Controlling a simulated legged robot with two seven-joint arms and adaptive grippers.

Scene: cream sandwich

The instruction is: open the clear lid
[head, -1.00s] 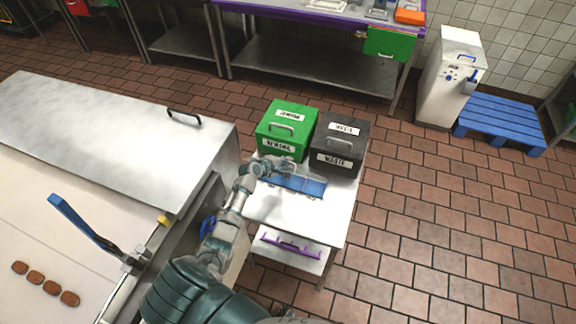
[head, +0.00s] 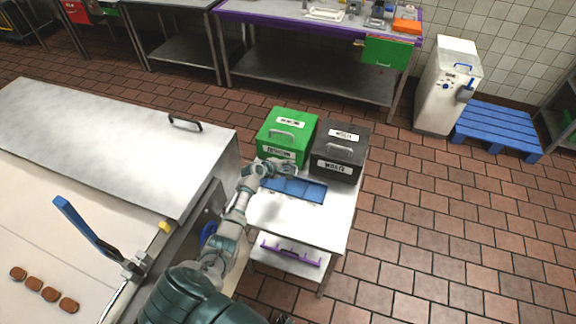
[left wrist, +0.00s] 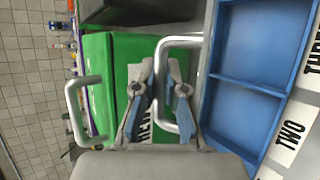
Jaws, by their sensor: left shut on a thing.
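The blue tray (head: 312,192) with compartments sits on the white table in front of the green and dark boxes. In the left wrist view, its open compartments (left wrist: 243,113) and the labels beside them show at the right. My left gripper (head: 284,170) is at the tray's back left, close to the green box. In the left wrist view my gripper (left wrist: 161,75) is shut on a silver handle (left wrist: 184,41), which appears to belong to the clear lid. The clear sheet itself is too transparent to make out. My right gripper is not in view.
The green box (head: 285,149) and the dark waste box (head: 337,152) stand right behind the tray, each with a top handle. The white table (head: 330,222) is clear in front. A large metal cover (head: 110,125) stands at the left.

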